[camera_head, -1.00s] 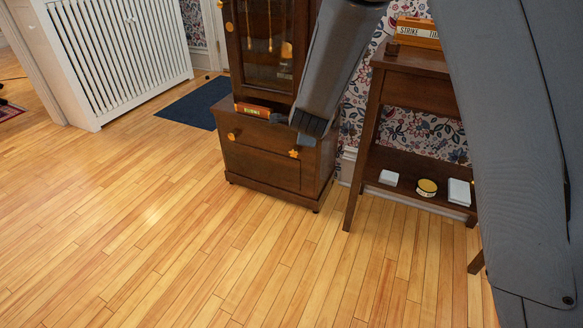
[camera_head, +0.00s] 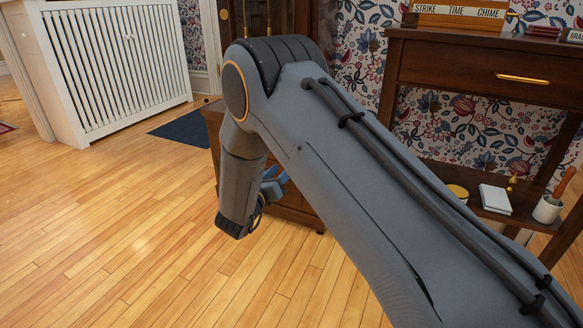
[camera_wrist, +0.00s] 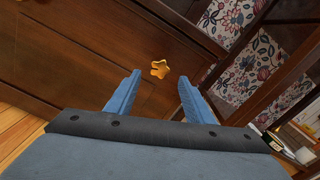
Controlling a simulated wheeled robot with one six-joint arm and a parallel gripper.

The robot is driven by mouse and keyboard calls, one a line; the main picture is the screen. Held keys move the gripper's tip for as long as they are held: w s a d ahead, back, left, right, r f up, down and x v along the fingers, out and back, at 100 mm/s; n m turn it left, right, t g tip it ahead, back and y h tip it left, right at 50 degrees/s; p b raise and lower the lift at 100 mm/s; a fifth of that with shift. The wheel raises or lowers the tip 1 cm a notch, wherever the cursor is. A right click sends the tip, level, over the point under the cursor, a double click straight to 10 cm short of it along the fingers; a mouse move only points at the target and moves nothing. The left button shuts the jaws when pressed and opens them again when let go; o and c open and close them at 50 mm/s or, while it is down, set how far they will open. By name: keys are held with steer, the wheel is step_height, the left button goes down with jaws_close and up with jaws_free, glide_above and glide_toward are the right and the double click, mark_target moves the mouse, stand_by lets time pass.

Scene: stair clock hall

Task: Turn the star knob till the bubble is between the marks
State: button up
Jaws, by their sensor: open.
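The star knob (camera_wrist: 159,69) is a small gold star on the dark wooden front of the clock case (camera_wrist: 70,50). In the wrist view it shows just beyond and between the tips of my gripper (camera_wrist: 159,80). The two blue fingers are open and empty. They appear apart from the knob, though the exact gap is hard to judge. In the head view my arm covers the knob and most of the case (camera_head: 213,122); only some blue of my gripper shows. I cannot see the bubble or its marks in either current view.
A wooden side table (camera_head: 430,65) stands on the right, with a box lettered STRIKE TIME CHIME (camera_head: 460,14) on top. Its lower shelf holds a white box (camera_head: 495,199) and a handled pot (camera_head: 547,209). A white slatted radiator cover (camera_head: 115,60) stands at the left. Open floor (camera_head: 90,250) lies in front.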

steer(key=b+x, duration=0.4)
steer(key=x, duration=0.3)
steer(key=shift+w, duration=0.35)
steer(key=shift+d+f, duration=0.1)
steer(key=c, duration=1)
steer(key=shift+p, duration=0.4)
